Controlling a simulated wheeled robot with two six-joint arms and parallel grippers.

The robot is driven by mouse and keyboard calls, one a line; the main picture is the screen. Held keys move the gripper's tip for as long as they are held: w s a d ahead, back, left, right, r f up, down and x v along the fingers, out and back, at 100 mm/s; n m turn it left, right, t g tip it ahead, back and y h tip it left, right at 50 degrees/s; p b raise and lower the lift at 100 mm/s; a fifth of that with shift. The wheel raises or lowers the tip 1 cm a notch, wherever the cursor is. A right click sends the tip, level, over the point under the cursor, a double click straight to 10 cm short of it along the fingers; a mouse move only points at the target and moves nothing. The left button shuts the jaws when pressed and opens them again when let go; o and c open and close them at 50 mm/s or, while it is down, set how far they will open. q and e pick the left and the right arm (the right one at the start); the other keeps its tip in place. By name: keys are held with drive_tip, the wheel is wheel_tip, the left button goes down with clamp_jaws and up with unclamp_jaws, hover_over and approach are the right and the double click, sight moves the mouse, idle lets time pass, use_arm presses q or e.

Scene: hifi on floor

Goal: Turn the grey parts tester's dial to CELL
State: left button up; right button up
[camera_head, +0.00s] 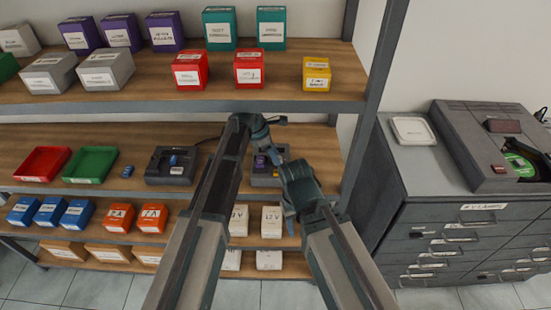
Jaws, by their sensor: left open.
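A darker device (156,178) with a blue piece stands left on the same shelf, beside green (90,165) and red (42,164) trays. The upper shelf edge (130,108) runs close to my left wrist. A grey drawer cabinet (395,205) stands right.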

use_arm(q)
clamp_jaws()
idle(0.3)
